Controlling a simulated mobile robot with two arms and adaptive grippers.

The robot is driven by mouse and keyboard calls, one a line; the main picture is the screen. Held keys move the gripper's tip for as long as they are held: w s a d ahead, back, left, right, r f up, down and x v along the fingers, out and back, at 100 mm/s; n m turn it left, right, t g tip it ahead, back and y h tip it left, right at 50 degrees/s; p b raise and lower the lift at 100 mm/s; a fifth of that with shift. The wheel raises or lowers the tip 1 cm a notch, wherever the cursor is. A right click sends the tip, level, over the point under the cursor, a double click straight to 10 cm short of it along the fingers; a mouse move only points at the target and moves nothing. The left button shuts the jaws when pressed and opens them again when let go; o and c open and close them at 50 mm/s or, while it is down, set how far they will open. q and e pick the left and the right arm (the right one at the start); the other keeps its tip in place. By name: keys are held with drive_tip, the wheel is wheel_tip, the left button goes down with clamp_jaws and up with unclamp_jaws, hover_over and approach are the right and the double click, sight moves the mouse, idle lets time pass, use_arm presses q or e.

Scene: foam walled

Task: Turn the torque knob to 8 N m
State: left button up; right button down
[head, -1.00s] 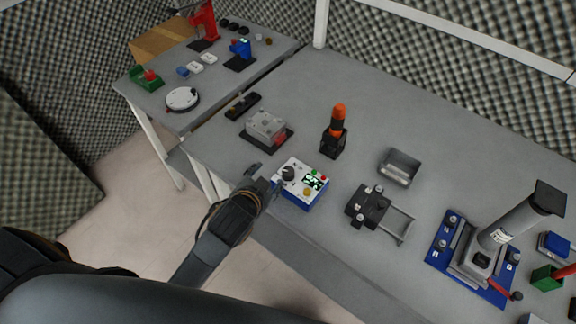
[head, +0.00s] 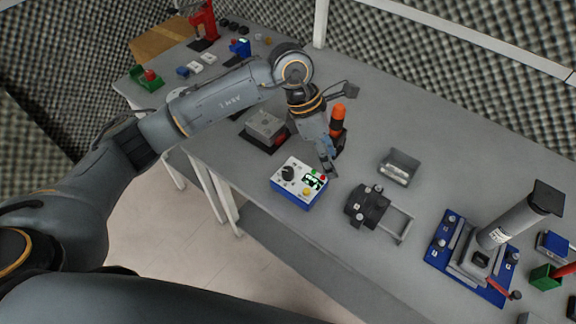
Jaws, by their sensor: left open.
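The control box (head: 299,192) has a white top and blue sides and sits near the front edge of the table. Its black knob (head: 288,173) is at the left of the top face. A small display with green marks (head: 312,181) is to its right; the reading is too small to tell. My left gripper (head: 329,168) is open and points down at the far right corner of the box, to the right of the knob and apart from it. It partly covers the screwdriver's black stand. My right gripper is not in view.
An orange-handled screwdriver (head: 338,113) stands just behind my left gripper. A grey box (head: 265,125) with a red part is behind left. A black clamp fixture (head: 367,206) and a grey tray (head: 399,167) are to the right. My left arm crosses above the table's left part.

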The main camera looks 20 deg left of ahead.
sight(288, 171)
use_arm(q)
drive_tip(key=w+a+y, duration=0.3)
drive_tip(key=a+y, duration=0.2)
drive_tip(key=a, duration=0.5)
drive_tip(key=shift+t, duration=0.4)
wheel_tip(288, 171, down, 11)
drive_tip(key=p, duration=0.4)
drive_tip(key=shift+f, duration=0.75)
drive_tip(key=shift+w, duration=0.1)
clamp_jaws()
